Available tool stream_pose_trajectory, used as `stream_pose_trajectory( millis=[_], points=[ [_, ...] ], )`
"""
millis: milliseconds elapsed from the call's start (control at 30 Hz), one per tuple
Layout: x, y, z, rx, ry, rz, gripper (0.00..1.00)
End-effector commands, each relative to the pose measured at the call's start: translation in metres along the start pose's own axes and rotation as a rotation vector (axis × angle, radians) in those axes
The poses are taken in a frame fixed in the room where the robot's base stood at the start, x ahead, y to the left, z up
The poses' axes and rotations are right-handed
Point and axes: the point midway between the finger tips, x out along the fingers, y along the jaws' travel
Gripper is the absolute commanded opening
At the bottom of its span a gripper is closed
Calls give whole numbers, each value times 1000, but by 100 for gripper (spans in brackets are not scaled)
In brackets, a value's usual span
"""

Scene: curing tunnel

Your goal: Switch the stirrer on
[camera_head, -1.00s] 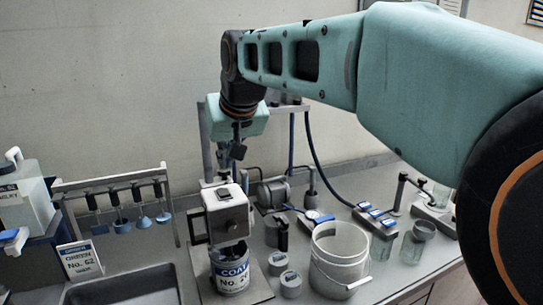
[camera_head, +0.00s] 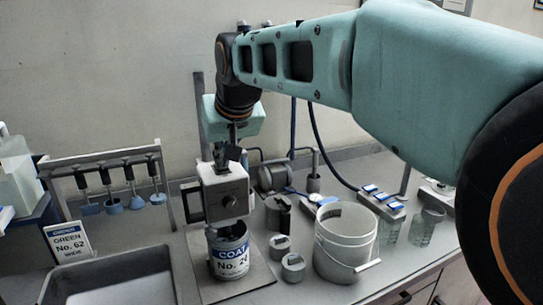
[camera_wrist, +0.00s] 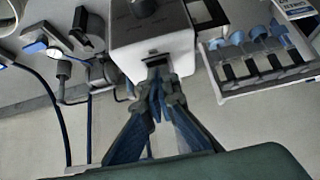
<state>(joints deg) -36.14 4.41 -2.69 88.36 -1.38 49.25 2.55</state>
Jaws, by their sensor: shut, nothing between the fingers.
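The stirrer (camera_head: 222,193) is a white box-shaped head with a dark round knob on its front, mounted over a can (camera_head: 229,255) labelled "COAT No. 2" with a last digit I cannot read surely. My gripper (camera_head: 222,160) points down at the top of the stirrer head. In the wrist view my gripper (camera_wrist: 157,100) is shut and empty, its fingertips at a small dark slot or switch (camera_wrist: 155,62) on the edge of the white head (camera_wrist: 150,35). The fingers partly hide this part. I cannot tell whether they touch it or which way it is set.
A grey bucket (camera_head: 337,262) and small lidded pots (camera_head: 293,267) stand to the right. Blue-topped boxes (camera_head: 381,202) and a hose lie at the back right.

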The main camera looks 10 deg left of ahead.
Motion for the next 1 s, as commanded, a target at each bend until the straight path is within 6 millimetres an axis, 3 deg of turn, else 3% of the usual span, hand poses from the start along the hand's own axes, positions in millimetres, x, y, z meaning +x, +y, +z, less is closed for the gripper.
stream_pose_trajectory(
  millis=[367, 1000],
  points=[
    [10, 0, 12, 0, 72, 0, 0],
    [-9, 0, -3, 0, 74, -1, 0]
  ],
)
